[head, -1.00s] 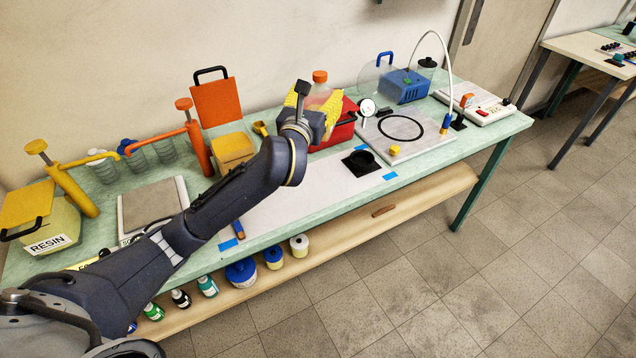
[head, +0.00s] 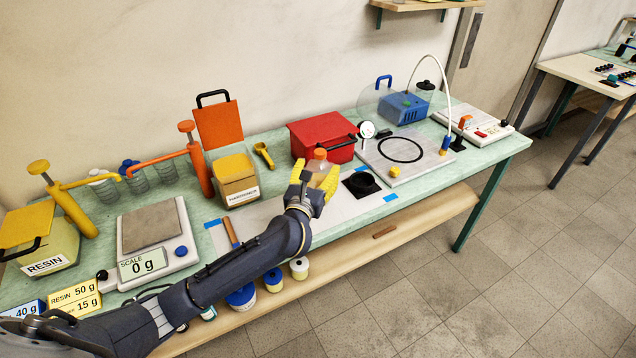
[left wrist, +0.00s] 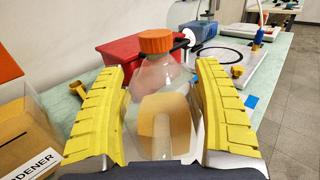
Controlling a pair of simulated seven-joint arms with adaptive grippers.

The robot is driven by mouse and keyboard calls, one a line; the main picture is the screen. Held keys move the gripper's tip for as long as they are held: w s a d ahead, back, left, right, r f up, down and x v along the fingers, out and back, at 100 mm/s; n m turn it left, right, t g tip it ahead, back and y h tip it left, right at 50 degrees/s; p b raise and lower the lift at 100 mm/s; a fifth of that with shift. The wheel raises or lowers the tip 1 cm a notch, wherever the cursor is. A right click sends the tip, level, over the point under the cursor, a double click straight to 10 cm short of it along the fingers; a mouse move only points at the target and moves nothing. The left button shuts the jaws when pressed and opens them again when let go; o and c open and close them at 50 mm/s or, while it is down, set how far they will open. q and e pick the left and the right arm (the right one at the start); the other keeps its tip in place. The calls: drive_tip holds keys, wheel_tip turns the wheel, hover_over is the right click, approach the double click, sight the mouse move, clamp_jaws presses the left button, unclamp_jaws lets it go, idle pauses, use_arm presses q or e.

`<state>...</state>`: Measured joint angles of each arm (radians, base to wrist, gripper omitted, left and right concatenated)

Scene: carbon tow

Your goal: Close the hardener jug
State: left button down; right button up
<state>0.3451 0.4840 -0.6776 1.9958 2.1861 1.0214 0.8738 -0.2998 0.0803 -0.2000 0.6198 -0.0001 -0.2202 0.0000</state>
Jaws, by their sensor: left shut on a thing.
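The hardener jug (head: 240,180) is a yellow box labelled HARDENER, standing on the bench left of my left gripper. Its orange lid (head: 219,122), with a black handle, stands upright behind the box, so the jug is open. It also shows at the left edge of the left wrist view (left wrist: 28,135). My left gripper (head: 315,170) has yellow ribbed fingers and is shut on a clear bottle (left wrist: 160,95) with an orange cap (left wrist: 156,41). The bottle is upright between the fingers, right of the jug. My right gripper is not in view.
A red box (head: 318,132) stands behind the bottle. An orange pump (head: 200,160) stands left of the jug, and a yellow scoop (head: 264,154) lies right of it. A scale (head: 155,243) reading 0 g, the resin jug (head: 48,248) and a black holder (head: 362,184) are also on the bench.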

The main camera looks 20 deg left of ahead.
sight(318, 183)
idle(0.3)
use_arm(q)
drive_tip(key=shift+f, duration=2.15)
drive_tip(key=shift+f, duration=0.1)
drive_tip(key=shift+c, duration=0.7)
unclamp_jaws()
drive_tip(key=shift+f, duration=0.1)
